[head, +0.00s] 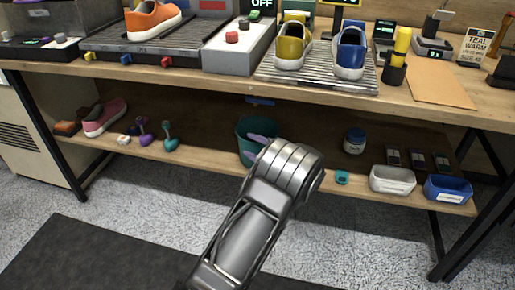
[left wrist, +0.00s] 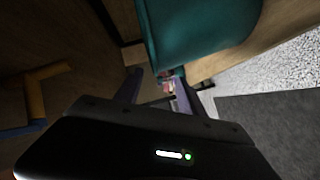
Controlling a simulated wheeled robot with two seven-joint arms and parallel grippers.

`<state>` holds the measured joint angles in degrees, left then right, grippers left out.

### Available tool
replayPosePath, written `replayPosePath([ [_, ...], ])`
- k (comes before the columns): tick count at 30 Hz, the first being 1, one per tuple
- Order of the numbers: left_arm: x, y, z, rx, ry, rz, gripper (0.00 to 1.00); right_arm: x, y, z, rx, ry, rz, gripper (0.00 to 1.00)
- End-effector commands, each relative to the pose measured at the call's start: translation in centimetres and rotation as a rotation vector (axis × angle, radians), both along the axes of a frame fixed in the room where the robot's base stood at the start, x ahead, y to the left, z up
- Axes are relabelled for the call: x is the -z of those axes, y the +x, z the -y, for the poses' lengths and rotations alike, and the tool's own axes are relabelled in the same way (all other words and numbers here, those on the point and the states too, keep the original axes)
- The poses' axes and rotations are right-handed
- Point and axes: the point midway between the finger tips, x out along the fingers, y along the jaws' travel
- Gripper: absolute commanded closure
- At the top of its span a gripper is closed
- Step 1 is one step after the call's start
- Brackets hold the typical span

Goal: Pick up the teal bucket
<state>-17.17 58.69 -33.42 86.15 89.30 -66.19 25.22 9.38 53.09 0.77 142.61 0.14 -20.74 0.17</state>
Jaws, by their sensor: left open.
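The teal bucket (head: 247,130) stands on the lower wooden shelf, near its middle. My left arm comes up from the bottom of the head view and covers the bucket's lower right part. In the left wrist view the bucket's teal wall (left wrist: 195,30) fills the upper middle, very close. My left gripper (left wrist: 158,84) is open, its two fingers apart and pointing toward the bucket's edge. I cannot tell whether a finger touches the bucket. A pale purple piece (head: 262,139) shows at the bucket's mouth; it may be a finger. My right gripper is not in view.
The workbench top (head: 200,75) overhangs the shelf. Brushes (head: 169,138) and a pink sneaker (head: 105,117) stand left of the bucket. Right are a blue-lidded jar (head: 354,141), a white tub (head: 392,180) and a blue tub (head: 448,188). The shelf just left of the bucket is clear.

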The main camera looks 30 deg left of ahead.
Motion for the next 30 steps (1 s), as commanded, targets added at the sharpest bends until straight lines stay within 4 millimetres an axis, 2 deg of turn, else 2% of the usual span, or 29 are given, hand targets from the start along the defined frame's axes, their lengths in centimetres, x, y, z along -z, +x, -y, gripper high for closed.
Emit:
replayPosePath([
  [6, 0.7, 0.8, -3.1, -0.002, 0.001, 0.001, 0.53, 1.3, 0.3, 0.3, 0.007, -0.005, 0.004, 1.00],
  [10, 0.7, 1.1, -4.2, 0.000, 0.001, 0.000, 0.53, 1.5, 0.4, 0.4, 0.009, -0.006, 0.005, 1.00],
  [28, 0.6, 1.1, -4.4, 0.000, 0.001, 0.000, 0.53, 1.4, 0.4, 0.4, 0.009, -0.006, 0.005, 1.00],
  [30, 0.6, 1.1, -4.4, 0.000, 0.001, 0.000, 0.58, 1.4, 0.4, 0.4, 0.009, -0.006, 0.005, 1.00],
])
